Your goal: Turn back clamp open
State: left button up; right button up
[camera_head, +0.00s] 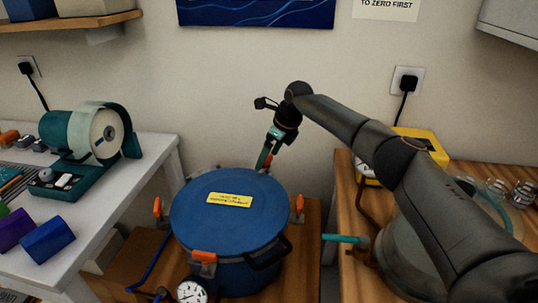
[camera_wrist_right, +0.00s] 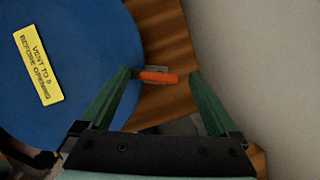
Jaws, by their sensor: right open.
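A blue pressure pot (camera_head: 230,225) with a round lid and a yellow label (camera_head: 229,199) stands on a wooden surface. Its orange-handled clamps show at the left (camera_head: 157,207), the front (camera_head: 203,257) and the right (camera_head: 299,205). The back clamp (camera_head: 268,160) is mostly hidden behind my right gripper (camera_head: 263,163). In the right wrist view the back clamp's orange handle (camera_wrist_right: 157,77) lies between the green fingertips of my open right gripper (camera_wrist_right: 160,75), at the edge of the blue lid (camera_wrist_right: 70,45). I see no clear grip on it. My left gripper is not in view.
A pressure gauge (camera_head: 191,291) sits at the pot's front. A white table (camera_head: 120,190) with a tape dispenser (camera_head: 88,135) is at the left. A wooden bench (camera_head: 345,190) with a yellow device (camera_head: 425,143) is at the right. The wall is close behind the pot.

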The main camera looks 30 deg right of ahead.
jog(key=c, duration=1.4)
